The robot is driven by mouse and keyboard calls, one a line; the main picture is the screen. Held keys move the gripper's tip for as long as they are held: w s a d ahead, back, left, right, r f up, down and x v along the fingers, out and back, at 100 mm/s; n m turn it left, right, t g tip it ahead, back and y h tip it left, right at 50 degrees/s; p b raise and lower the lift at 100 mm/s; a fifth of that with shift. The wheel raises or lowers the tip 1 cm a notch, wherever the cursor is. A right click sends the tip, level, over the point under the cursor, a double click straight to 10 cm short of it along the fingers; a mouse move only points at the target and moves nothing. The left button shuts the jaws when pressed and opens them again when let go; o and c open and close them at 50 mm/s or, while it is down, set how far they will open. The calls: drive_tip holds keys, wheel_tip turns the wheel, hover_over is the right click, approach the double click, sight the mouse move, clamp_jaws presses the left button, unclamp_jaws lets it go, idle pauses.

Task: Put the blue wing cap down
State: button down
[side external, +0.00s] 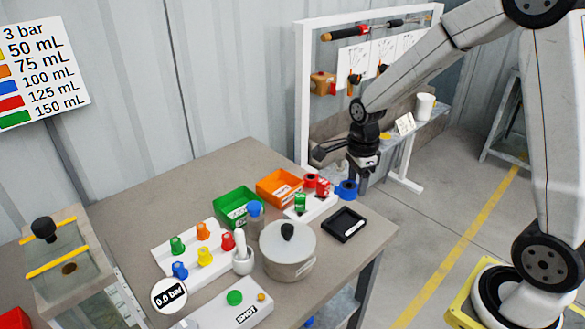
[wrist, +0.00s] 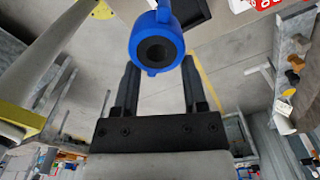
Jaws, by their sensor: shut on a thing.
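The blue wing cap (wrist: 157,42) is a round blue ring with a dark centre hole and small wings. It sits between the fingertips of my gripper (wrist: 160,68) in the wrist view. In the side external view, the blue cap (side external: 347,189) shows at the lower end of my gripper (side external: 357,180), over the right part of the table near its back edge. My gripper is shut on the cap and points down. I cannot tell whether the cap touches the table.
A white rack (side external: 312,207) with red and green caps stands just left of the cap. A black tray (side external: 344,224) lies in front of it. Orange (side external: 280,188) and green (side external: 236,206) bins and a grey lidded pot (side external: 289,252) stand further left. The table's right edge is close.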

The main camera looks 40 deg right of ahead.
drive_tip(key=w+a+m, duration=0.2)
drive_tip(key=w+m, duration=0.6)
drive_tip(key=w, duration=0.1)
drive_tip(key=shift+a+f, duration=0.15)
drive_tip(key=shift+f, duration=0.15)
drive_tip(key=shift+f, duration=0.1)
approach(286, 184)
drive_tip(key=shift+s+a+f, duration=0.4)
drive_tip(key=shift+s+a, duration=0.15)
drive_tip(key=shift+s, duration=0.15)
drive_tip(key=shift+s+a+f, duration=0.4)
drive_tip(key=shift+s+a, duration=0.1)
drive_tip(key=shift+s, duration=0.15)
drive_tip(key=shift+s+a+f, duration=0.4)
drive_tip(key=shift+s+a, duration=0.15)
drive_tip(key=shift+s, duration=0.15)
drive_tip(key=shift+f, duration=0.1)
drive_tip(key=shift+w+f, duration=0.2)
drive_tip(key=shift+f, duration=1.45)
drive_tip(key=shift+f, duration=0.15)
